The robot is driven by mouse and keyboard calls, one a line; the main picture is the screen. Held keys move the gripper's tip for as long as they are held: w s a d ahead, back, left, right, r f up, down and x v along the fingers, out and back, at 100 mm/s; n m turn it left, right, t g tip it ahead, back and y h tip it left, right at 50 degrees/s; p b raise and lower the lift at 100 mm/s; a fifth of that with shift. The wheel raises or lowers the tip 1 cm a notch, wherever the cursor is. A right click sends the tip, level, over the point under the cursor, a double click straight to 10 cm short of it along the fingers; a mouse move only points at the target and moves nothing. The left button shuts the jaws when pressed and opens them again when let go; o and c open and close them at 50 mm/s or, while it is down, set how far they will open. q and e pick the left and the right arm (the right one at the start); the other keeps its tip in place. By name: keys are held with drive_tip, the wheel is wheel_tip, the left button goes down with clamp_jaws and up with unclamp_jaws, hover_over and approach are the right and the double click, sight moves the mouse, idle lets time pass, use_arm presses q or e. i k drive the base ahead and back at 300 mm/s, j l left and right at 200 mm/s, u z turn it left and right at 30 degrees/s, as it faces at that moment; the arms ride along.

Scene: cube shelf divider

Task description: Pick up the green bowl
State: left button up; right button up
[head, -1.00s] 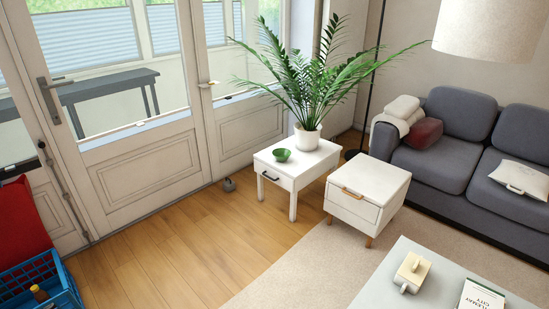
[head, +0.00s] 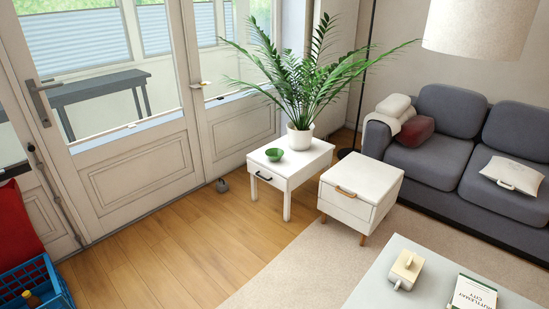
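The small green bowl (head: 274,154) sits upright on top of a white side table (head: 312,158) with a drawer and a dark handle. It stands near the table's left side, just in front of a white plant pot (head: 300,139). The bowl looks empty and nothing covers it. Neither of my grippers shows in the head view.
A white cabinet (head: 350,205) with wooden legs stands right of the side table. A grey sofa (head: 450,165) is at the right, a pale table (head: 385,285) at the lower right. A blue crate (head: 50,285) is at the lower left. The wooden floor (head: 175,255) before the side table is clear.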

sight(274, 154)
drive_tip(key=i+j, duration=0.2)
drive_tip(key=j, duration=0.2)
drive_tip(key=i+j, duration=0.2)
drive_tip(key=j, duration=0.2)
drive_tip(key=i+j, duration=0.45)
drive_tip(key=j, duration=0.3)
drive_tip(key=u, duration=0.05)
